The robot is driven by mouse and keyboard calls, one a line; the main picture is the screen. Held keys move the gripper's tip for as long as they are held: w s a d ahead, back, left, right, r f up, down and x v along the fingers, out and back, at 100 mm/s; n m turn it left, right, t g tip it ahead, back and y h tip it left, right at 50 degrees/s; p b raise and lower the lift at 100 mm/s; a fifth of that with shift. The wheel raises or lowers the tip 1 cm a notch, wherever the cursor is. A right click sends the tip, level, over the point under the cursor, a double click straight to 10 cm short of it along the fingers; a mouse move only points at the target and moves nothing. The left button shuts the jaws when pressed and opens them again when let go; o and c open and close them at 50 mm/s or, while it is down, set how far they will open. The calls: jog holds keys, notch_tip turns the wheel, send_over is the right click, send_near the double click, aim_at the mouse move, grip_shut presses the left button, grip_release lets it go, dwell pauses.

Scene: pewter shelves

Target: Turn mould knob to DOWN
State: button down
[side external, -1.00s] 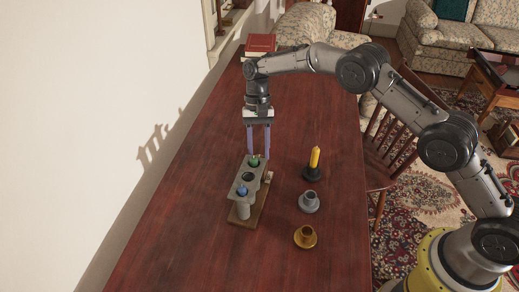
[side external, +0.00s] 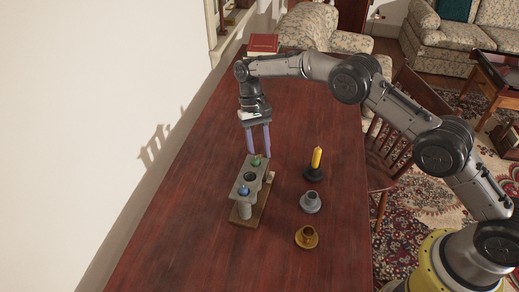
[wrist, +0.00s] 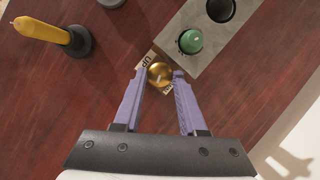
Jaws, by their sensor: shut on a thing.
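The mould is a grey block (side external: 250,174) on a wooden base (side external: 245,222), with a green round piece (side external: 256,160) at its far end, a dark opening in the middle and a blue round piece (side external: 243,190) at its near end. In the wrist view the brass knob (wrist: 159,75) sits beside the block's end (wrist: 210,55), with an "UP" label (wrist: 147,62) on its left and a partly covered label at its lower right. My gripper (side external: 259,153) has its purple fingers shut on the knob, one on each side. The knob is hidden in the side view.
Right of the mould stand a yellow candle (side external: 317,158) in a dark holder, a grey holder (side external: 310,202) and a brass holder (side external: 306,237). A red book (side external: 263,44) lies at the table's far end. A wall runs along the left. Table space beyond the mould is clear.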

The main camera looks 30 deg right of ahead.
jog(key=shift+c, duration=2.3)
grip_release()
jog(key=v, duration=0.7)
jog(key=shift+r, duration=0.3)
jog(key=shift+w, duration=0.15)
